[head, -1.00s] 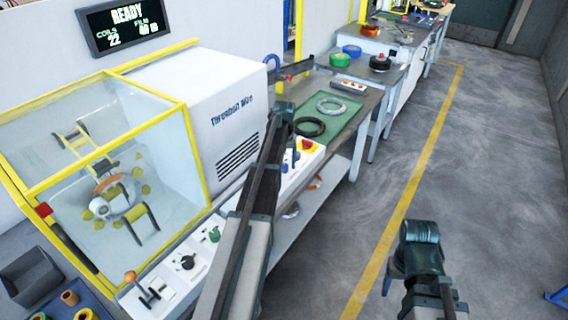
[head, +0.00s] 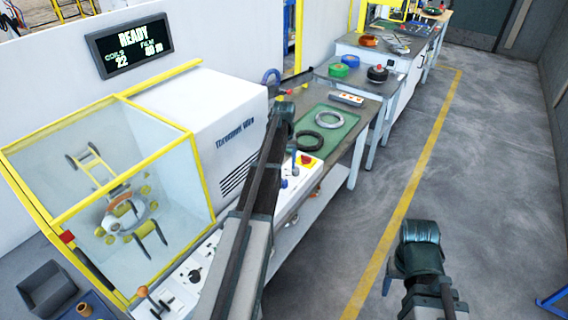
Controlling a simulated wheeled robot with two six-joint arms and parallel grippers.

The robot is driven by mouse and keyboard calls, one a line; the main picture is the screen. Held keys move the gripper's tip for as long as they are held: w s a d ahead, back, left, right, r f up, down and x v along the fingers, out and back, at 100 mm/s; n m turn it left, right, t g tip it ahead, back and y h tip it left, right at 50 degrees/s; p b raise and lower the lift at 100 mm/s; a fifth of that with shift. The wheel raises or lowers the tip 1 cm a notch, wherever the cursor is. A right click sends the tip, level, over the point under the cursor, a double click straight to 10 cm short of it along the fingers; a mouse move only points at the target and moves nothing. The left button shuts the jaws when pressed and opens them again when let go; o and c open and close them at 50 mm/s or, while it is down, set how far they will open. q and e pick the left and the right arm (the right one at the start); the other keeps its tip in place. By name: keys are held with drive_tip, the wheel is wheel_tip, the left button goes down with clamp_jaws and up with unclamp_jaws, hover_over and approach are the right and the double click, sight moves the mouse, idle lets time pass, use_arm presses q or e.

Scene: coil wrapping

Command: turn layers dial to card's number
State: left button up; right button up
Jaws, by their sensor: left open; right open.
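The white control panel (head: 178,288) runs along the front of the wrapping machine. A black dial (head: 194,275) sits on it; its label and setting are too small to read. I cannot pick out the card or its number. My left gripper (head: 284,108), at the far end of the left arm, is open, above the bench beside the machine and well beyond the dial. My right gripper (head: 418,246) is open over the floor on the right, away from the panel. The fingers of both are hard to make out. The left arm covers part of the panel.
A display (head: 129,45) reads READY. A clear guard (head: 70,165) with a yellow frame encloses a coil (head: 128,213). An orange-knobbed lever (head: 143,292) stands on the near panel. A green mat (head: 340,122) holds two rings. The floor right of the benches is mostly open.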

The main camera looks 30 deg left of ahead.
use_arm(q)
wheel_tip(320, 180, up, 5)
drive_tip(key=p, duration=0.4)
drive_tip(key=shift+r, duration=0.2)
use_arm(e)
wheel_tip(320, 180, up, 5)
drive_tip(key=shift+r, duration=0.2)
use_arm(q)
drive_tip(key=s+d+m, duration=0.2)
drive_tip(key=s+d, duration=0.2)
drive_tip(key=d, duration=0.4)
drive_tip(key=s+d+f+m+b, duration=0.1)
drive_tip(key=s+d, duration=0.2)
drive_tip(key=d, duration=0.4)
drive_tip(key=s+d+m, duration=0.2)
drive_tip(key=s+d, duration=0.2)
drive_tip(key=d, duration=0.4)
drive_tip(key=s+d+m+y, duration=0.1)
drive_tip(key=s+d+m, duration=0.4)
drive_tip(key=s+d, duration=0.9)
drive_tip(key=shift+s+f+b, duration=0.4)
drive_tip(key=shift+s, duration=0.8)
use_arm(e)
wheel_tip(320, 180, down, 2)
